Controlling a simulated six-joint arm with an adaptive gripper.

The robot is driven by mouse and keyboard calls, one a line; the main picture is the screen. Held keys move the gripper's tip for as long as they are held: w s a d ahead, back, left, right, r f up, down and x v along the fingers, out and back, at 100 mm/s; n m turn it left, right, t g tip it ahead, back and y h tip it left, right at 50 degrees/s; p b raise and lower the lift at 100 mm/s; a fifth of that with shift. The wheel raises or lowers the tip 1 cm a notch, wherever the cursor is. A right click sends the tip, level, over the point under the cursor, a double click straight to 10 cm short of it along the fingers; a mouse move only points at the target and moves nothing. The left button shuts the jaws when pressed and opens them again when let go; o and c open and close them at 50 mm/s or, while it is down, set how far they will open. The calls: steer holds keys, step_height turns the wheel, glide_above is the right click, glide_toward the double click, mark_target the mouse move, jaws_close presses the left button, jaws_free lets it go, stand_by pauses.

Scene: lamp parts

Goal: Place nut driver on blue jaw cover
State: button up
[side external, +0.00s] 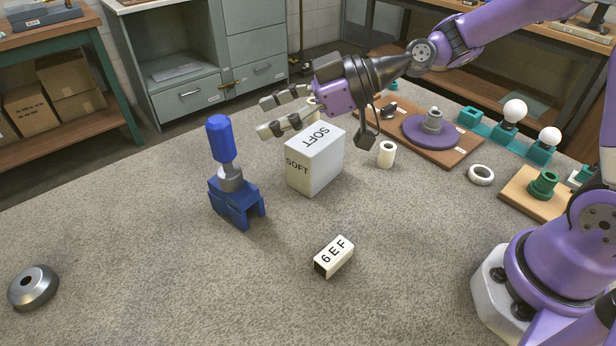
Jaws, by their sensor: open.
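The nut driver (221,140) has a blue handle on top and a grey metal lower part. It stands upright on the blue jaw cover (237,204), a blocky blue piece with a gap at its front, on the grey work surface. My gripper (262,116) is open, with its fingers pointing left toward the nut driver. It is to the right of the handle and apart from it, with nothing seen between the fingers. The exact seat of the driver's lower end on the cover is hard to make out.
A white box marked SOFT (315,160) stands just below my gripper. A white cylinder (386,154), white ring (480,175) and lamp-part boards (455,148) are at right.

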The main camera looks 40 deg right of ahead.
steer(key=s+d+m+g+h, duration=0.2)
steer(key=s+d+m+h, duration=0.8)
steer(key=s+d, duration=0.5)
steer(key=shift+s+d+r+m+h, duration=0.25)
steer(key=shift+s+m+h, duration=0.15)
steer(key=shift+s+h, duration=0.15)
